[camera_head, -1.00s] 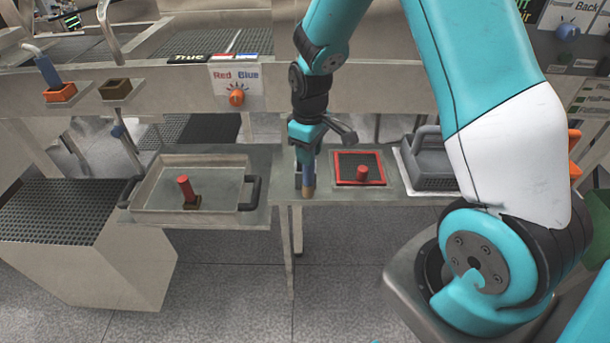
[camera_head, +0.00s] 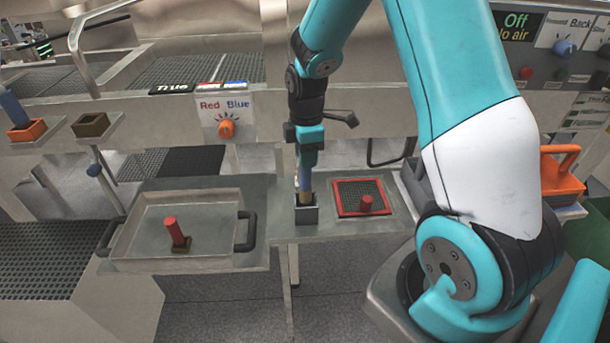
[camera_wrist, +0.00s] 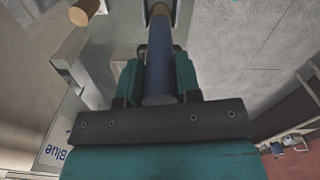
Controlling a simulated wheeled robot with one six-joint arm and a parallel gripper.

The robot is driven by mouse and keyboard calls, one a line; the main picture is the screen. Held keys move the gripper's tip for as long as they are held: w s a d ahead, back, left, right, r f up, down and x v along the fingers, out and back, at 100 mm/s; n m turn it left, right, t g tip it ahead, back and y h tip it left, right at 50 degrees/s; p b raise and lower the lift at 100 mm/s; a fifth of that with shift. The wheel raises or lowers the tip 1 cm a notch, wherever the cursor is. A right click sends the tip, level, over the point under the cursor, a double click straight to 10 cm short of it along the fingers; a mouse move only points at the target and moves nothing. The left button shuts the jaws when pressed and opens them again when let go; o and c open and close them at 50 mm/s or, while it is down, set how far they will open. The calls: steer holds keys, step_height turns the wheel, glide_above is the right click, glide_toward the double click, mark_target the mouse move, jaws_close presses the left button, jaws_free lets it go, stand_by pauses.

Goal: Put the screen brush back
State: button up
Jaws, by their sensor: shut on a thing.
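My gripper (camera_head: 305,160) is shut on the screen brush (camera_head: 303,180), which has a blue handle and a tan lower part. The brush hangs nearly upright over a small dark square holder (camera_head: 306,215) on the grey shelf. Its lower end meets the holder's mouth in the head view; how deep it sits is hard to tell. In the wrist view the blue handle (camera_wrist: 160,58) lies between the jaws, with its tan part pointing to the top edge.
A metal tray (camera_head: 135,247) with dark handles holds a red-handled tool (camera_head: 173,232). A red-framed screen (camera_head: 345,208) with a red knob lies right of the holder. An orange holder (camera_head: 28,130) and a brown one (camera_head: 90,124) are at left; an orange-handled box (camera_head: 562,182) is at right.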

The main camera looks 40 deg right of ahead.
mark_target(306, 178)
steer(key=shift+f+p, duration=0.35)
steer(key=shift+f, duration=3.1)
steer(key=o, duration=0.9)
step_height(306, 178, up, 12)
steer(key=shift+f+b, duration=0.2)
steer(key=shift+b, duration=0.85)
steer(key=s+a+r+m+y, duration=0.1)
steer(key=s+a+r+m, duration=0.1)
steer(key=s+a+r, duration=0.45)
steer(key=s+a+r+m+y, duration=0.15)
steer(key=s+a, duration=0.25)
steer(key=a, duration=0.6)
steer(key=s+a+r+m, duration=0.1)
steer(key=s+a, duration=0.1)
steer(key=s, duration=0.2)
steer(key=s+a+r+m+y, duration=0.1)
steer(key=s+a, duration=0.1)
steer(key=s, duration=0.1)
steer(key=s+a+r+m, duration=0.1)
steer(key=s+a, duration=0.1)
steer(key=s, duration=0.2)
steer(key=shift+s+y, duration=0.35)
